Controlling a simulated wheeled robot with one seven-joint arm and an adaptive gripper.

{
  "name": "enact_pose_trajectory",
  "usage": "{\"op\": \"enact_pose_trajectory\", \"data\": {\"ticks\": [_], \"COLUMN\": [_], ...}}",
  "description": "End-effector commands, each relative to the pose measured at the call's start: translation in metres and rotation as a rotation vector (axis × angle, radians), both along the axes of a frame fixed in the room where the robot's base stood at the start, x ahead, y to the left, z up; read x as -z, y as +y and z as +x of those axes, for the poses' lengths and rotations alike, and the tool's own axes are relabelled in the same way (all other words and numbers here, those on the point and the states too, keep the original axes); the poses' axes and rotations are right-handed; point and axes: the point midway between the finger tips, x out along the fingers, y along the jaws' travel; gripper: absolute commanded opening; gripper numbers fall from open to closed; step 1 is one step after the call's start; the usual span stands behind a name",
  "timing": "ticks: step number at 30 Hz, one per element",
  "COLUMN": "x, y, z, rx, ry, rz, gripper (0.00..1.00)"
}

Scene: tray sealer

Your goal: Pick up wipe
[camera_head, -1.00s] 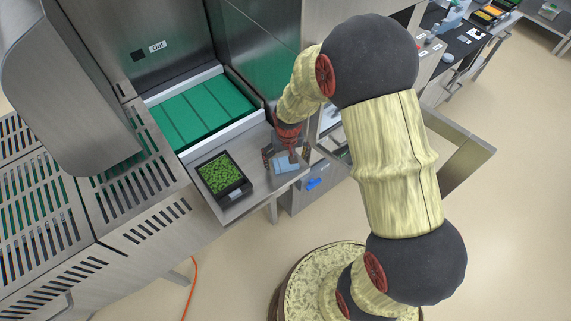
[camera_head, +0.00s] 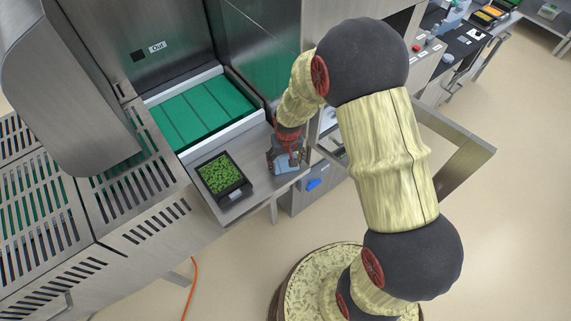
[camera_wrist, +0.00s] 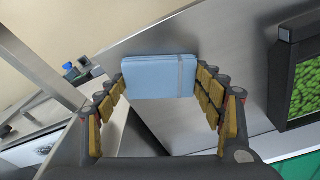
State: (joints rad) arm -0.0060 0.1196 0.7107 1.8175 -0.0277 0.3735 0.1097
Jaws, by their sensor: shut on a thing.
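The wipe is a light blue folded cloth with a paler band near one end; it shows between the fingers in the wrist view (camera_wrist: 158,77) and low at the gripper in the head view (camera_head: 283,169). My gripper (camera_wrist: 160,88) is closed in on both ends of the wipe, one finger at each side. In the head view my gripper (camera_head: 286,160) points down over the right end of the steel shelf. I cannot tell whether the wipe is touching the shelf or just above it.
A black tray of green pieces (camera_head: 246,187) stands on the steel shelf (camera_head: 255,204), left of the gripper; it also shows in the wrist view (camera_wrist: 278,75). The green conveyor (camera_head: 200,110) lies behind. A blue handle (camera_head: 314,184) is on the cabinet below right.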

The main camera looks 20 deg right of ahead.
Motion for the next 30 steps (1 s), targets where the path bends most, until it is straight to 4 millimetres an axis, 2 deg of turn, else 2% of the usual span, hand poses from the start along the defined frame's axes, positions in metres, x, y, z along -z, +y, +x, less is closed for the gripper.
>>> {"op": "enact_pose_trajectory", "data": {"ticks": [6, 12, 17, 22, 30], "x": [0.0, -0.002, -0.013, -0.037, -0.094], "y": [0.0, 0.0, 0.0, 0.0, 0.0], "z": [0.0, 0.0, 0.001, -0.003, -0.05], "rx": [0.0, 0.0, 0.0, 0.0, 0.0], "ry": [0.0, -0.001, -0.002, -0.003, -0.005], "rz": [0.0, 0.0, 0.0, 0.0, 0.001], "gripper": [0.43, 0.43, 0.43, 0.43, 0.43]}}
